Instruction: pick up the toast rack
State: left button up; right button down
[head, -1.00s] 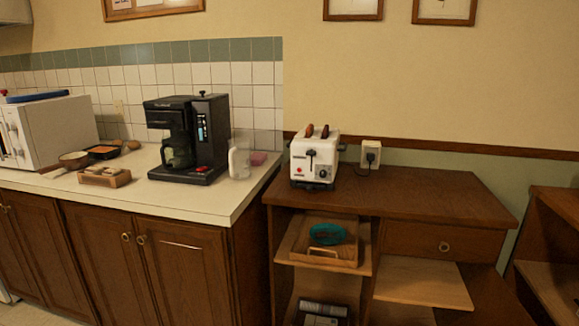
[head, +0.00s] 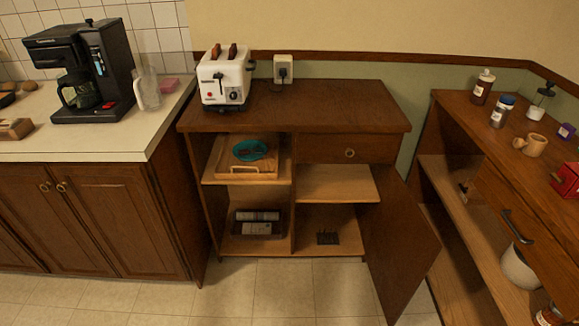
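A small dark rack with thin upright parts (head: 327,238), which looks like the toast rack, sits on the bottom shelf in the right compartment of the wooden cabinet (head: 350,115). It is small in the head view and its fine shape is hard to tell. The cabinet door (head: 402,245) stands open to its right, and a middle shelf (head: 335,184) is above it. Neither of my grippers is in view.
A white toaster (head: 224,80) stands on the cabinet top. A tray with a teal ring (head: 250,150) and a dark bin (head: 258,225) fill the left compartment. A cluttered shelf unit (head: 470,130) stands right. Floor in front is clear.

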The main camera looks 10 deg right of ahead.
aim_at(323, 238)
jog(key=k+l, duration=0.1)
jog(key=l, duration=0.45)
jog(key=k+l, duration=0.1)
jog(key=l, duration=0.4)
jog(key=k+l, duration=0.1)
jog(key=l, duration=0.45)
jog(key=i+j+z, duration=0.25)
jog(key=z, duration=0.15)
jog(key=i+j+z, duration=0.15)
jog(key=j+z, duration=0.15)
jog(key=z, duration=0.15)
